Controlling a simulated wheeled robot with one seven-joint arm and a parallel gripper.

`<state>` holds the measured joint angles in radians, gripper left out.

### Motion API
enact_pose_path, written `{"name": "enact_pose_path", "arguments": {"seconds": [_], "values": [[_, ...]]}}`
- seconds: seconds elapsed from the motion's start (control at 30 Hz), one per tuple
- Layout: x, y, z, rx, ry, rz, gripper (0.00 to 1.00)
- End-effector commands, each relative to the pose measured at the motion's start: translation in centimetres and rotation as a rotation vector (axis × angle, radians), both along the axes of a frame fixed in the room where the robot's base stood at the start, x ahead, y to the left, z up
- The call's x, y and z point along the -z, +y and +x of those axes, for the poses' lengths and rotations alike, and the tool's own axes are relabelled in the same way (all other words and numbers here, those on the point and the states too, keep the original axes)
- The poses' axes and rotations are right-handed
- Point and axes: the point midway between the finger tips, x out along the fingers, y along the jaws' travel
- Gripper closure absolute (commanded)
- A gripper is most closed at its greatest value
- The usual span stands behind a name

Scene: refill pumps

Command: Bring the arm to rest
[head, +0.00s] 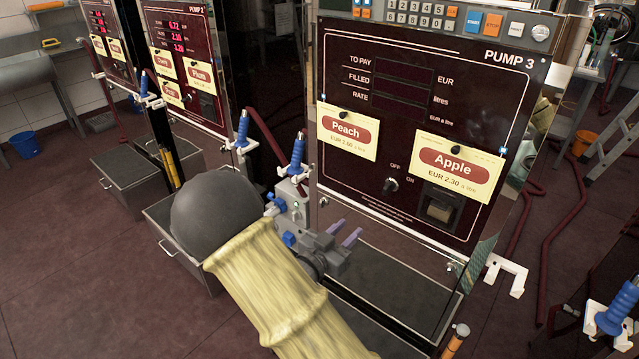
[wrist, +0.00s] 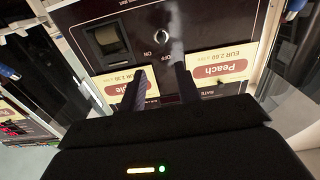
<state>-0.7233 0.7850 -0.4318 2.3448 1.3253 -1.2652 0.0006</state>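My gripper (head: 345,231) is in front of the lower left part of the Pump 3 panel (head: 345,52), at the end of my arm with its yellow sleeve. Its two purple-grey fingers are apart with nothing visible between them. In the wrist view the open fingers (wrist: 160,72) point at the same panel, which appears upside down. The off/on switch (head: 391,185) is a small dark knob, up and to the right of the fingers; it also shows beyond the fingertips in the wrist view (wrist: 160,40). Contact with the panel is not visible.
Peach (head: 347,132) and Apple (head: 456,167) cards hang on the panel. Blue-handled nozzles (head: 298,150) stand close behind my gripper. Pump 2 (head: 185,60) is at the left. A white bracket (head: 506,272) and a ladder (head: 615,150) are at the right. Floor is open at lower left.

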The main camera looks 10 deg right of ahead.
Motion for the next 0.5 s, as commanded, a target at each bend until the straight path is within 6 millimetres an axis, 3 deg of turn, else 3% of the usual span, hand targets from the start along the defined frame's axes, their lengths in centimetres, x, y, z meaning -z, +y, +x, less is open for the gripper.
{"name": "enact_pose_path", "arguments": {"seconds": [0.23, 0.37, 0.5], "values": [[1.0, -0.2, 0.6, -0.04, 0.059, 0.097, 0.67], [2.6, 0.1, 1.4, -0.127, 0.171, 0.264, 0.67], [4.0, 1.6, 1.3, -0.262, 0.325, 0.452, 0.67]]}}
